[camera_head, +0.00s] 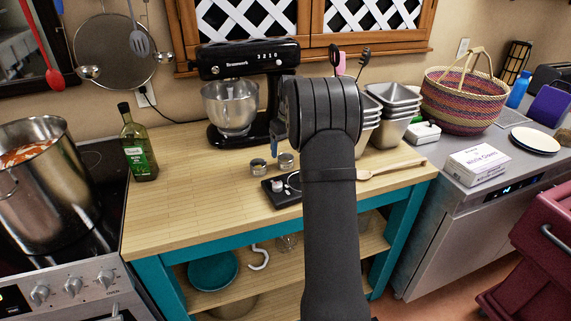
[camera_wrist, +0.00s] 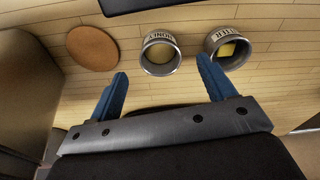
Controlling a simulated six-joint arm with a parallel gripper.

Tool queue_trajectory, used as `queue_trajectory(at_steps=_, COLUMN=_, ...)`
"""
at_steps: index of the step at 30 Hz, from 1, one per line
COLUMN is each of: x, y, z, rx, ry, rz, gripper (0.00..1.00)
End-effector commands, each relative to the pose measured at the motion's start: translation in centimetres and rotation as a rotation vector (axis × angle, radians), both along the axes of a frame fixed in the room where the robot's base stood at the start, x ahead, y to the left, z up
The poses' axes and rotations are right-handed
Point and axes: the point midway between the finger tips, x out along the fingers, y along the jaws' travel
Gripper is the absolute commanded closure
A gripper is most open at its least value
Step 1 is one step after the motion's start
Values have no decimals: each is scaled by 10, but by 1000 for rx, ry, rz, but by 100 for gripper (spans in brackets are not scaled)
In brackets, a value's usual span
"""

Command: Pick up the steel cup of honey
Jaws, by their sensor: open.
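The steel cup of honey (camera_wrist: 160,55) is a small round cup on the wooden counter in the wrist view, with upside-down lettering and pale yellow contents. It appears to be the right one of two small cups in the head view (camera_head: 286,161). My gripper (camera_wrist: 161,66) is open and empty. Its two blue fingers point toward the cup, one to each side in the picture, and touch nothing that I can see. The honey cup lies in line with the gap.
A similar steel cup (camera_wrist: 228,49) with a yellow lump stands right of the honey in the wrist view. A brown round disc (camera_wrist: 93,48) lies left. A black scale (camera_head: 272,191) lies in front of the cups; a black mixer (camera_head: 225,62) stands behind them.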

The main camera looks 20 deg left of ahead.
Motion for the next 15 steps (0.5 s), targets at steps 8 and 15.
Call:
queue_trajectory(at_steps=8, x=2, y=4, z=-21, rx=-1, ry=2, rz=0, gripper=24)
queue_trajectory(at_steps=15, x=5, y=8, z=-53, rx=0, ry=1, rz=0, gripper=24)
